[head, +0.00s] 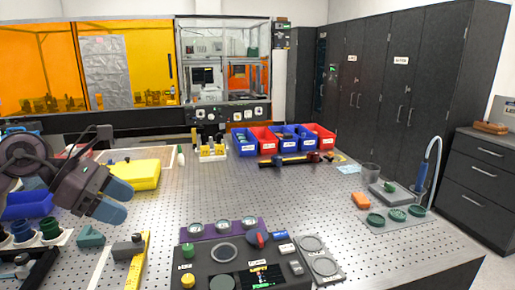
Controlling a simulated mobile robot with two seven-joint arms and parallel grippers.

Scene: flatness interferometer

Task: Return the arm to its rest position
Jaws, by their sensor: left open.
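My left gripper (118,200) hangs in the air over the left side of the table, with blue-grey fingertips pointing right and down. It is open and holds nothing that I can see. My left arm comes in from the left edge, dark grey and bent. A yellow case (133,173) lies behind the gripper, partly covered by it. The dark instrument box (225,262) with knobs, a round plate and a small display stands at the front middle. My right gripper is not in view.
The perforated metal table (300,205) is mostly clear in the middle. Blue and red bins (284,139) stand at the back. Green round parts (397,214) and an orange block (361,200) lie at the right. A teal block (90,236) and yellow strip (137,262) lie below the gripper.

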